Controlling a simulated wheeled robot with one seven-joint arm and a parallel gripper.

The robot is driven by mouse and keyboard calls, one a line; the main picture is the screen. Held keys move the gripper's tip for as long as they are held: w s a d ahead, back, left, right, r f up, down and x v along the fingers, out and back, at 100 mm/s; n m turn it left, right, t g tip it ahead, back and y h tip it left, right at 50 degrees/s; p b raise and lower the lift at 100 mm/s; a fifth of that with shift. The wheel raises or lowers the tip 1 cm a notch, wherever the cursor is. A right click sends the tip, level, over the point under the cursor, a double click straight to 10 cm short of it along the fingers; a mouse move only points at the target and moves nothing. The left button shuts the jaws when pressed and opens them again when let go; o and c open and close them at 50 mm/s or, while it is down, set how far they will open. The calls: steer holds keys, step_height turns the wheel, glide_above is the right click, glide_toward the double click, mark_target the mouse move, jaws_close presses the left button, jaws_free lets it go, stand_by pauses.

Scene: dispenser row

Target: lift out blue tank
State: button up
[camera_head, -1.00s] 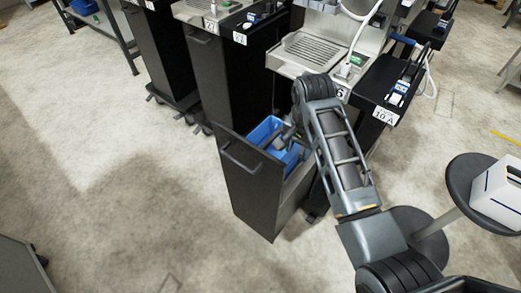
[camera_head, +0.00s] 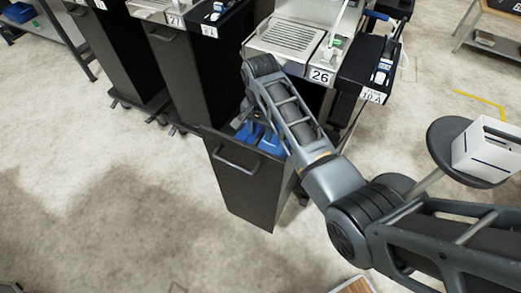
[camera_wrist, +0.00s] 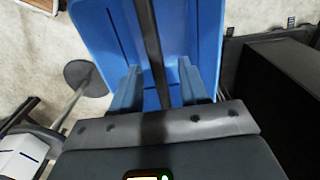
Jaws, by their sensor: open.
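The blue tank (camera_head: 271,145) sits in the pulled-out black drawer (camera_head: 243,183) below the machine labelled 26. In the wrist view the tank (camera_wrist: 100,28) fills the upper middle, with a dark bar (camera_wrist: 150,40) running across it. My gripper (camera_wrist: 159,68) is open over the tank, its two fingers on either side of the dark bar. I cannot tell whether the fingers touch the bar. In the head view my arm hides part of the tank and most of the gripper.
More black cabinets (camera_head: 187,62) stand in a row to the left. A round dark stand (camera_head: 440,150) with a white box (camera_head: 487,150) is at the right. A dark box-like body (camera_wrist: 285,95) lies close to the right in the wrist view. The floor in front of the drawer is clear.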

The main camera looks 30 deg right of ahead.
steer(key=shift+f, duration=0.8)
steer(key=shift+c, duration=0.2)
jaws_close()
steer(key=shift+r, duration=0.1)
stand_by(0.5)
